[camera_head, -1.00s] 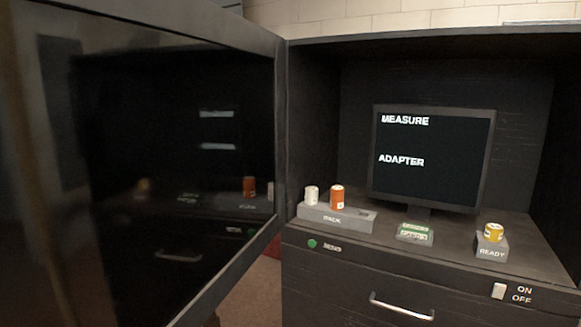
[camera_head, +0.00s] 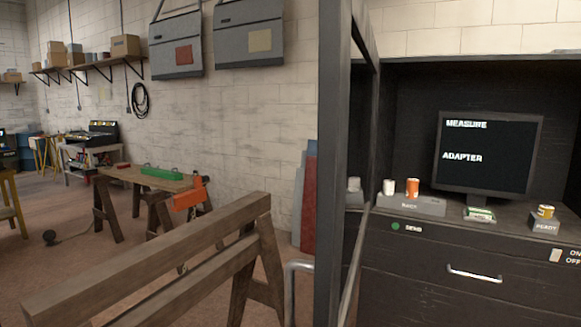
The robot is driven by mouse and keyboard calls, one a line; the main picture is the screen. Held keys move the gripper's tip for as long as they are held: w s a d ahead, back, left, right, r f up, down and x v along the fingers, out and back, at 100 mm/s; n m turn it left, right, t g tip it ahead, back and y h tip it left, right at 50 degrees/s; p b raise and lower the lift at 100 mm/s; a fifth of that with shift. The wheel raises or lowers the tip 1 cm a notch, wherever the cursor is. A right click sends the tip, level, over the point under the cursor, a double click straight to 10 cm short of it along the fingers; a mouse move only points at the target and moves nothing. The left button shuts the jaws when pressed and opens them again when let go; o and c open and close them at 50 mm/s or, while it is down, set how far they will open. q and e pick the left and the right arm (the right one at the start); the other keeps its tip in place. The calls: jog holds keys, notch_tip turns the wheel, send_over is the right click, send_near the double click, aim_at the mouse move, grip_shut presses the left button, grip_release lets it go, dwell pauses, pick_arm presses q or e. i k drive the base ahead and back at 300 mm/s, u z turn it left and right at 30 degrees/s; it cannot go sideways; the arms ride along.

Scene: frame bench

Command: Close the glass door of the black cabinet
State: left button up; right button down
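The black cabinet (camera_head: 420,262) stands at the right in the head view. Its glass door (camera_head: 342,160) is hinged on the cabinet's left side and stands open, seen almost edge-on as a tall dark frame. A curved grey metal bar (camera_head: 291,285), apparently the door's handle, sticks out to the left of the frame. Inside the cabinet are a monitor (camera_head: 487,152) reading MEASURE and ADAPTER, a rack (camera_head: 412,206) with a white and an orange canister, and a yellow canister (camera_head: 545,211) on the READY block. Neither gripper shows.
A wooden trestle (camera_head: 150,265) stands in the left foreground, close to the door. Behind it is a workbench (camera_head: 150,178) with a green and an orange tool. Red and blue panels (camera_head: 309,200) lean on the wall. Brown floor shows between them.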

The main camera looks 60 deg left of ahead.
aim_at(343, 24)
jog(key=k, duration=1.3)
jog(key=u, duration=1.1)
jog(key=i, duration=1.7)
jog(key=z, duration=1.7)
jog(key=k, duration=0.75)
jog(key=u, duration=1)
